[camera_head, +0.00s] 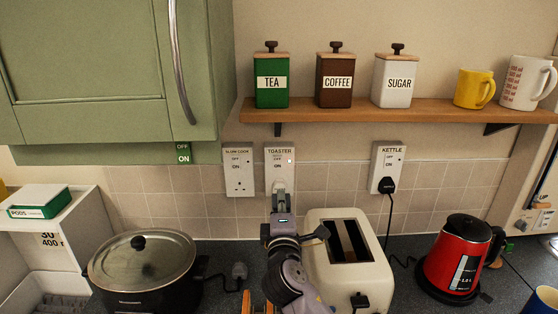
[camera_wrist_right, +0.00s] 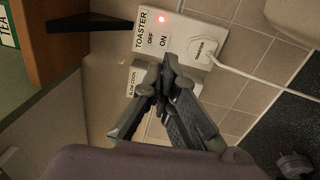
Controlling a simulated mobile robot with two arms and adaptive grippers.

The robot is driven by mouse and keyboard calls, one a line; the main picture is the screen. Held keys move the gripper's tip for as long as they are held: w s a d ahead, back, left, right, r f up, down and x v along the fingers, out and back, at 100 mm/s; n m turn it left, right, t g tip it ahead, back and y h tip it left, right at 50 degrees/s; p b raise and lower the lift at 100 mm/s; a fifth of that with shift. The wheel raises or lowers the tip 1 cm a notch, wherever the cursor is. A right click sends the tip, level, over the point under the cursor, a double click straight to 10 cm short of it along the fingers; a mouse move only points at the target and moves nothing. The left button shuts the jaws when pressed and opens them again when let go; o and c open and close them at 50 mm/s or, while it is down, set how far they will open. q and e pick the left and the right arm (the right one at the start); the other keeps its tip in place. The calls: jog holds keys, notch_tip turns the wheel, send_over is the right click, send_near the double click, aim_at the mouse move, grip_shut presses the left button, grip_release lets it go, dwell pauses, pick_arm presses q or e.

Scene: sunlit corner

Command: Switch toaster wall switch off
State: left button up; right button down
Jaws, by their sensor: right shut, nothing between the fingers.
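The toaster wall switch (camera_head: 280,157) is a white plate on the tiled wall under the shelf, labelled TOASTER with OFF and ON marks. It also shows in the right wrist view (camera_wrist_right: 187,32), where a red light on it is lit. A white plug (camera_wrist_right: 205,51) sits in its socket. My right gripper (camera_head: 280,192) is shut and empty, in front of the lower part of the plate in the head view. In the right wrist view its fingertips (camera_wrist_right: 163,66) lie close to the ON mark; I cannot tell whether they touch. My left gripper is not in view.
A cream toaster (camera_head: 345,250) stands right of my right arm. A slow cooker (camera_head: 143,265) is at left, a red kettle (camera_head: 462,255) at right. The slow cooker switch (camera_head: 238,170) is beside the toaster one; the kettle switch (camera_head: 388,165) is further right. A shelf (camera_head: 440,111) overhangs.

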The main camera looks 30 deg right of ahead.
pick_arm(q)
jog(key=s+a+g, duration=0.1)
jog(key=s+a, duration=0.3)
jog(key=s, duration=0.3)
pick_arm(e)
jog(key=s+a+r, duration=0.1)
jog(key=s, duration=0.1)
jog(key=p, duration=0.3)
send_near(279, 161)
jog(key=p+x, duration=0.2)
jog(key=x, duration=0.3)
jog(key=shift+w+d+r, duration=0.15)
jog(key=shift+w, duration=0.2)
jog(key=shift+w+d, duration=0.3)
jog(key=shift+w, duration=0.15)
jog(key=shift+w+d, duration=0.1)
jog(key=shift+w, duration=0.1)
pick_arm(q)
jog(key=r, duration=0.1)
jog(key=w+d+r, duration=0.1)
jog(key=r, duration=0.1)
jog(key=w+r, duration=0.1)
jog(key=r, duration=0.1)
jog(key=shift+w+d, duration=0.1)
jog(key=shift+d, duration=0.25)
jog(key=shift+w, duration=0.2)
